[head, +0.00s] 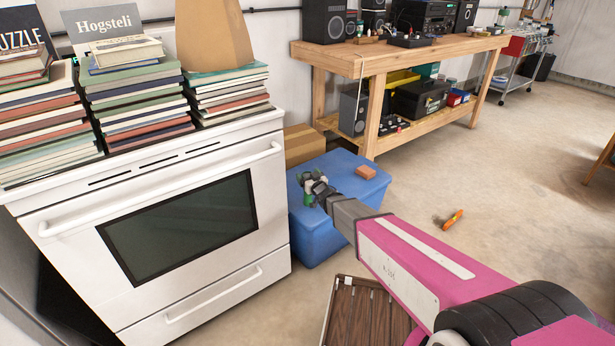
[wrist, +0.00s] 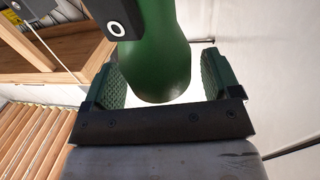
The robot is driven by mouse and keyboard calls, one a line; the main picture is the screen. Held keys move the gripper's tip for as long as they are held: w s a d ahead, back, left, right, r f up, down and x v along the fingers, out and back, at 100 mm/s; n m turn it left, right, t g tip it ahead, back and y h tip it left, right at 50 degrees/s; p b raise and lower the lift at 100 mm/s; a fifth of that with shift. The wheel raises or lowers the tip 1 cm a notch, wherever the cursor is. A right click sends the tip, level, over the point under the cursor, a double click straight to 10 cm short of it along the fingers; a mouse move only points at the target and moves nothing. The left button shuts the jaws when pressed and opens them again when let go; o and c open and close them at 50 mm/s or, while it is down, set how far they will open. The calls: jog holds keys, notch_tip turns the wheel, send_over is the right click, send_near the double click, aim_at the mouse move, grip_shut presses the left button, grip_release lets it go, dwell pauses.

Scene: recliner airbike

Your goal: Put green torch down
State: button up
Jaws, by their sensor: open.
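A green torch (wrist: 158,68) with a rounded end stands out large in the wrist view, between my gripper's two textured green finger pads. Gaps show on both sides of it, so the pads look apart from it. My gripper (wrist: 160,85) is open around the torch. In the head view my gripper (head: 314,187) is at the left part of the blue box (head: 372,187), over or at its lid. A small green patch (head: 308,200) shows by the fingers; I cannot tell whether it is the torch or a pad. What the torch rests on is hidden.
A reddish block (head: 366,172) lies on the lid. A white stove (head: 190,220) with stacked books stands close on the left. A wooden workbench (head: 350,62) is behind. An orange tool (head: 453,219) lies on open floor at right; a slatted wooden item (head: 365,312) lies below.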

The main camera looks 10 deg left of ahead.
jog(key=v, duration=1.1)
jog(key=d+m+g+h, duration=0.55)
jog(key=d+h, duration=0.55)
jog(key=d, duration=1.3)
jog(key=s+d+r+m+g, duration=0.2)
jog(key=s+d+g, duration=0.6)
jog(key=s+d, duration=0.5)
jog(key=s, duration=0.3)
jog(key=shift+r+h, duration=0.3)
jog(key=shift+r, duration=0.1)
jog(key=shift+m, duration=0.25)
